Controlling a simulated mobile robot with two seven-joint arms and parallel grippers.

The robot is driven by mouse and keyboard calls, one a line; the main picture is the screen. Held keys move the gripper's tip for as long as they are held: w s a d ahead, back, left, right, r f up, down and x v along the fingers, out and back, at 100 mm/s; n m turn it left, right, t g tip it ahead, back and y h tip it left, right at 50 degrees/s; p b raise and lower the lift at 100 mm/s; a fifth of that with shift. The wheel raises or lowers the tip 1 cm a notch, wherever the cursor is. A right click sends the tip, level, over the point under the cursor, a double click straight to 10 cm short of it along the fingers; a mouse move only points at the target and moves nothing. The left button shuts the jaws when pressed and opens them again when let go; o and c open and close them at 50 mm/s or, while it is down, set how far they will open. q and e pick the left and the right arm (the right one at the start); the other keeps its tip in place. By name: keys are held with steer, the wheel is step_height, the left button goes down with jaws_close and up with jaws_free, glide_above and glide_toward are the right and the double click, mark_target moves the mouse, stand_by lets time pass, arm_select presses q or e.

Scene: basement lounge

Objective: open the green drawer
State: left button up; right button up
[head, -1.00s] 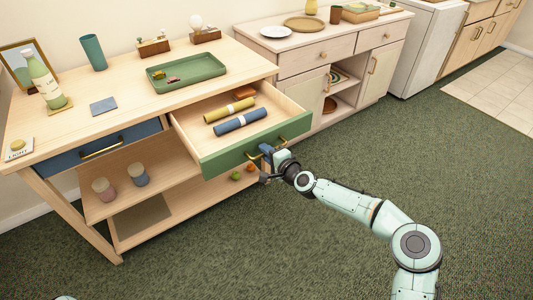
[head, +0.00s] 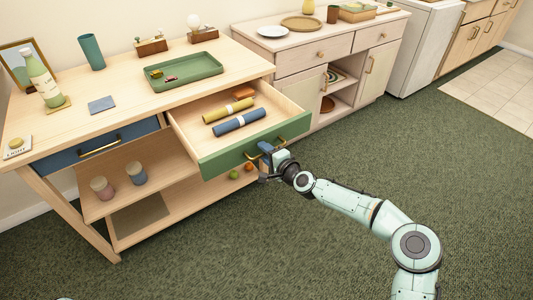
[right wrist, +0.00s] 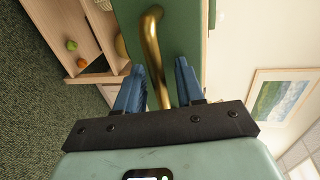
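The green drawer (head: 222,161) stands pulled well out of the wooden workbench. Inside it lie a yellow roll (head: 229,110) and a blue roll (head: 239,122). My right gripper (head: 266,154) is at the brass handle on the drawer's front. In the right wrist view the brass handle (right wrist: 152,45) passes between the two blue fingers of my right gripper (right wrist: 158,82). The fingers are apart, with gaps beside the bar. My left gripper is not in view.
A blue drawer (head: 80,158) is closed at the left. The bench top holds a green tray (head: 203,76), bottle, cup and frame. Jars and small fruit are on the lower shelf. A second cabinet (head: 310,60) stands to the right. The carpet in front is clear.

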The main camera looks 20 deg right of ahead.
steer(key=shift+s, duration=0.1)
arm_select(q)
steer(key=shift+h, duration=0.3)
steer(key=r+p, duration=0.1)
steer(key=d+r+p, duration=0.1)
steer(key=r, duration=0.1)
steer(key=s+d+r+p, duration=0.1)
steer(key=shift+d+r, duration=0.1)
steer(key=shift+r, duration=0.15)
arm_select(e)
steer(key=v, duration=1.3)
steer(key=shift+s, duration=0.1)
